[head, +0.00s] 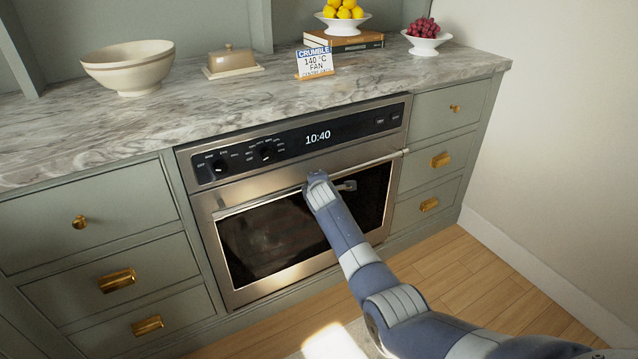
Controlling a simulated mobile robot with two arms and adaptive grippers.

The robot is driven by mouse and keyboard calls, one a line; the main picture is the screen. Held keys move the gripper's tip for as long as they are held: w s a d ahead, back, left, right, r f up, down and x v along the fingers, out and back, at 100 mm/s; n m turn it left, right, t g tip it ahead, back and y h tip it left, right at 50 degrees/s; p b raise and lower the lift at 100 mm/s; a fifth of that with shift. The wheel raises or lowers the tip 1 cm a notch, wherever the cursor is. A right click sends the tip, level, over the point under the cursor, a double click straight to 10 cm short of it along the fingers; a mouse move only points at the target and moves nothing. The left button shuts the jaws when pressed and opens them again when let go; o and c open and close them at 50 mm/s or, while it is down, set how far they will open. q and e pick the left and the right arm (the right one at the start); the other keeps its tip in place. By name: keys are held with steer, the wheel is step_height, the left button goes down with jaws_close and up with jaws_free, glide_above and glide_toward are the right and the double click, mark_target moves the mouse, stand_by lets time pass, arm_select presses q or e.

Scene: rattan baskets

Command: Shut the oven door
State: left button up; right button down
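The oven (245,180) is built into the grey-green cabinets, with a steel front, knobs and a clock reading 10:40. Its door (222,245) has a dark glass window and stands upright, flush or nearly flush with the oven front; I cannot tell whether a thin gap is left. The handle bar (260,197) runs along the door's top edge. My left gripper is out of view.
Drawers with brass pulls flank the oven on the left (100,255) and right (432,170). The marble counter (215,100) above bears a cream bowl (128,70), a butter dish (230,62), a recipe card (315,64), books (345,42) and fruit bowls. The wooden floor (480,285) is clear at right.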

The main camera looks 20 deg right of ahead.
steer(key=shift+w+a+r, duration=0.15)
steer(key=shift+a+r, duration=0.05)
steer(key=shift+r, duration=0.1)
steer(key=c, duration=1.7)
jaws_free()
steer(key=shift+o, duration=1.3)
steer(key=shift+w+f, duration=0.15)
steer(key=shift+w, duration=0.05)
steer(key=shift+s, duration=0.1)
steer(key=shift+v, duration=0.8)
steer(key=v, duration=1)
steer(key=shift+s, duration=0.15)
